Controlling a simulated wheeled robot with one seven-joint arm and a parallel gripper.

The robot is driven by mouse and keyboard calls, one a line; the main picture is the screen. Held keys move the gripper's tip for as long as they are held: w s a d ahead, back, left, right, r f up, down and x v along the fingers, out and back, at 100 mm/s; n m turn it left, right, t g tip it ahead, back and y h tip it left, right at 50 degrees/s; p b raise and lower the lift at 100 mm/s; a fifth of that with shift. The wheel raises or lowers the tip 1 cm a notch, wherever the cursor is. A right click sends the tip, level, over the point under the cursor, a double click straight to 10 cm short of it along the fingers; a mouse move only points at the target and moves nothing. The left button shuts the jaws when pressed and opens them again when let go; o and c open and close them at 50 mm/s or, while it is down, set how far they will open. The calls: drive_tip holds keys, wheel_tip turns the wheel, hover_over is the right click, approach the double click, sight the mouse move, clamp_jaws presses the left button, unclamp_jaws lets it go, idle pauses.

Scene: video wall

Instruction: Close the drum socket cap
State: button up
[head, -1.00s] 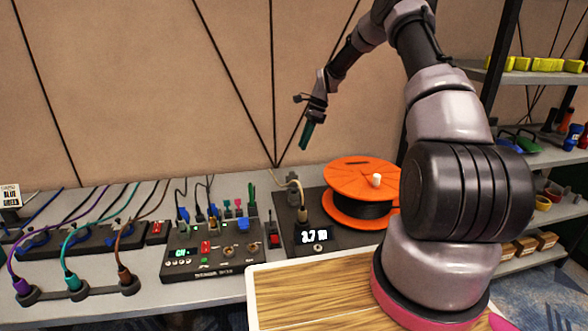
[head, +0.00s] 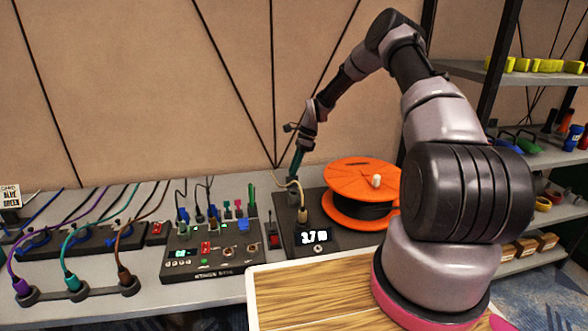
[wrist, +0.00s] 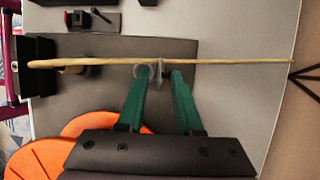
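The orange cable drum (head: 362,178) stands on a dark base plate (head: 284,222) with a lit display (head: 313,237). A beige cable (head: 298,184) rises from a plug (head: 303,214) on the plate. My gripper (head: 294,174) points down above the back of the plate.
A control panel (head: 212,250) with several coloured plugs and a red switch (head: 274,240) stand left of the plate. Further left are thick coloured cables. A wooden board (head: 310,295) lies in front. Shelves (head: 520,75) stand at the right. The wall (head: 150,90) is close behind.

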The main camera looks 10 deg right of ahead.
clamp_jaws()
idle(1.4)
